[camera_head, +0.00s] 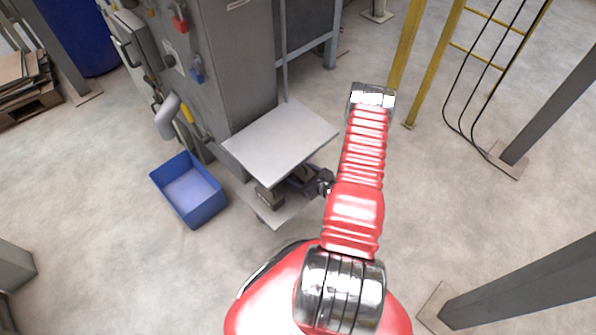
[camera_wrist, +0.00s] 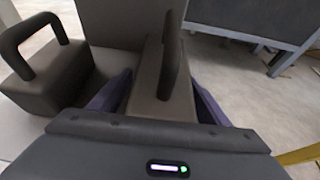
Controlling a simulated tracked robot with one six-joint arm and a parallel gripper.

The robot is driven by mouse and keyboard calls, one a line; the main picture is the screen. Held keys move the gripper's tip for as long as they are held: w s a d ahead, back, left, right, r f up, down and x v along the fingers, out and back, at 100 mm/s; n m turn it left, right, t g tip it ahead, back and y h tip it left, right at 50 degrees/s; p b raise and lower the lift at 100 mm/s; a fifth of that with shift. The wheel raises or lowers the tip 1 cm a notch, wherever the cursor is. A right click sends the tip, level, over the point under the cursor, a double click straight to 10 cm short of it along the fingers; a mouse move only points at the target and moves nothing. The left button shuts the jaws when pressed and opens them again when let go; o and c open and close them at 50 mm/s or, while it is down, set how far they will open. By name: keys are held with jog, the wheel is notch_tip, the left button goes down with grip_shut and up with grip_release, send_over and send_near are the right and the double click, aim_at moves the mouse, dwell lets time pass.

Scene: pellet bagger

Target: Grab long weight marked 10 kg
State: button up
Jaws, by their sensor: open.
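A long dark grey weight (camera_wrist: 150,88) with an upright loop handle stands in the middle of the wrist view. My gripper (camera_wrist: 161,84) is open, with one purple finger on each side of this weight. I cannot tell whether the fingers touch it. A second, blockier grey weight (camera_wrist: 45,82) with a handle stands to its left. No 10 kg marking is readable on either. In the head view my gripper (camera_head: 303,181) reaches under the pale tabletop, which hides most of the weights. One grey weight (camera_head: 269,197) shows on the low shelf there.
The pale tabletop (camera_head: 281,140) sits just above my gripper, beside the grey machine (camera_head: 240,60). The low shelf (camera_head: 279,213) lies below. A blue bin (camera_head: 190,190) stands on the floor to the left. Yellow posts (camera_head: 425,80) stand behind right.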

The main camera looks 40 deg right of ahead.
jog(key=shift+c, duration=0.7)
grip_shut()
dwell(0.6)
jog(key=shift+r, duration=0.1)
